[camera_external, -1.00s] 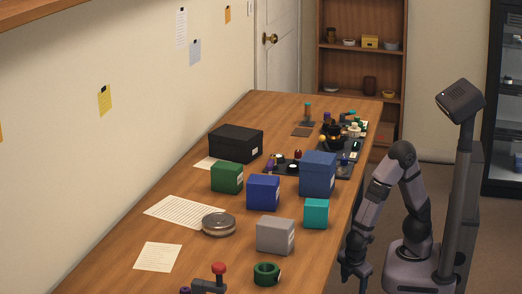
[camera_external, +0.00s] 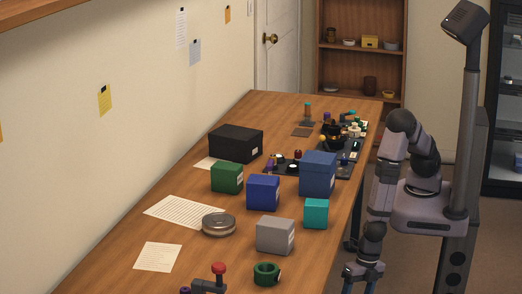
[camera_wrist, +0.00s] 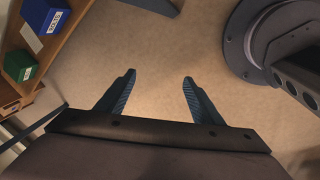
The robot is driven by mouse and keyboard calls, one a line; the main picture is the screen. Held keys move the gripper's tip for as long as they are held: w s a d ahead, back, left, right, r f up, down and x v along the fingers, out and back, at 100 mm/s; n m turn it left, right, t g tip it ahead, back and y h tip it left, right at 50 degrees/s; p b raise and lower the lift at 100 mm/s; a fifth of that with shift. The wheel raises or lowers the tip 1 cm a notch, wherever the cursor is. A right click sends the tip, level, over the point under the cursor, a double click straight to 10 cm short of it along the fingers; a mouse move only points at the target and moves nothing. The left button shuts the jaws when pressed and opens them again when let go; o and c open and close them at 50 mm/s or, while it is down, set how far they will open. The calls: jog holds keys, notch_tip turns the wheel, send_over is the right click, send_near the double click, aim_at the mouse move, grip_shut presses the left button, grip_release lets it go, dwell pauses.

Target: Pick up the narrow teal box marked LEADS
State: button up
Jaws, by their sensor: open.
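The narrow teal box (camera_external: 316,213) stands upright near the right edge of the table in the external view, in front of the taller blue box. No label is readable on its visible faces. My gripper (camera_external: 362,278) hangs beyond the table's right edge, low and apart from the box. In the wrist view my gripper (camera_wrist: 158,77) is open, with nothing between its two fingers and bare floor beyond them. I cannot make out the teal box in the wrist view.
Near the teal box stand a tall blue box (camera_external: 318,174), a smaller blue box (camera_external: 263,192) and a grey box (camera_external: 275,235). A green ring (camera_external: 266,273) lies in front. The wrist view shows blue (camera_wrist: 45,14) and green (camera_wrist: 20,66) boxes at upper left.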

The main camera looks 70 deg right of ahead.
jog(key=s+a+r+n+p, duration=0.3)
jog(key=s+a+r+p, duration=0.1)
jog(key=s+r+p, duration=0.15)
notch_tip(320, 180, up, 16)
jog(key=w+n+t+p, duration=0.2)
jog(key=t+p, duration=0.2)
jog(key=p, duration=0.5)
jog(key=w+d+r+n+t+b, duration=0.2)
jog(key=w+d+r+n+t, duration=0.65)
jog(key=w+r, duration=0.45)
jog(key=m+t+b, duration=0.3)
jog(key=t+b, duration=0.1)
jog(key=b, duration=0.4)
send_near(316, 213)
jog(key=w, duration=0.1)
jog(key=w+d, duration=0.1)
jog(key=w, duration=0.1)
jog(key=shift+w+d+r, duration=0.15)
jog(key=shift+w+d, duration=0.05)
jog(key=shift+d, duration=0.1)
jog(key=shift+s+d+f+m+b, duration=0.1)
jog(key=shift+s+f+m+b, duration=0.15)
jog(key=shift+f+b, duration=0.35)
jog(key=shift+w+r, duration=0.1)
jog(key=shift+r, duration=0.05)
